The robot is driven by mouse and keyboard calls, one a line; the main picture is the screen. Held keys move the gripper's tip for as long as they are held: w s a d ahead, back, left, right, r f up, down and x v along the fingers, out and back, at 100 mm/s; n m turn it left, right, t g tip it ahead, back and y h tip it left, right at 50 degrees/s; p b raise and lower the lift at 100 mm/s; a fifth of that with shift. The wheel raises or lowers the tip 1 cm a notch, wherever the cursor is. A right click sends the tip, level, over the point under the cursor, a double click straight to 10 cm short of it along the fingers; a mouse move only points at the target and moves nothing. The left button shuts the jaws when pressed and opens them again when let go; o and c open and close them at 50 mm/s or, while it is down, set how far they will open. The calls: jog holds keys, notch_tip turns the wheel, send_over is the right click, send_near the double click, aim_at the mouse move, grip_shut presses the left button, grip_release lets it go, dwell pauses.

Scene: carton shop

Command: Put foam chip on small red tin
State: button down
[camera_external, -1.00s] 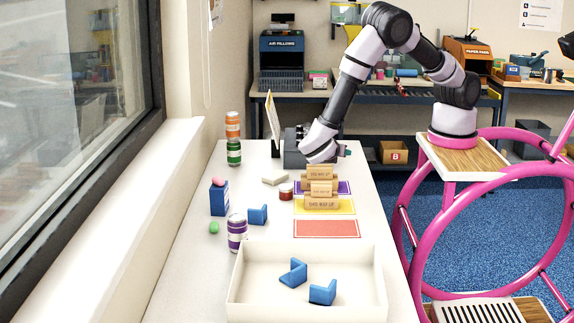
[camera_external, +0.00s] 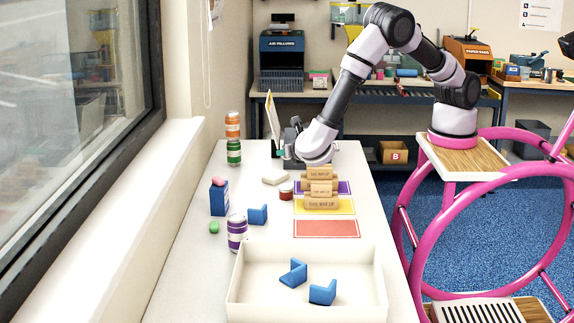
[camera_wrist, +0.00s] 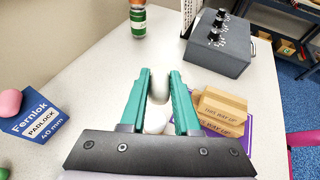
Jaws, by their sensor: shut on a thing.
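My gripper (camera_wrist: 158,92) has its green fingers closed on a whitish foam chip (camera_wrist: 158,86), which shows between them in the wrist view.
Brown "this way up" blocks (camera_external: 320,188) stand beside the tin on coloured mats. A cream block (camera_external: 275,180) lies just behind it. A blue padlock box (camera_external: 219,200), a purple-banded jar (camera_external: 237,234) and a white tray (camera_external: 375,285) are nearby. A grey knobbed box (camera_wrist: 217,48) stands at the back.

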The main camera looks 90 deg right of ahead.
aim_at(286, 187)
notch_tip(286, 187, down, 9)
jog(key=shift+f, duration=0.2)
jog(key=shift+f, duration=0.1)
jog(key=c, duration=0.6)
grip_release()
jog(key=shift+c, duration=0.2)
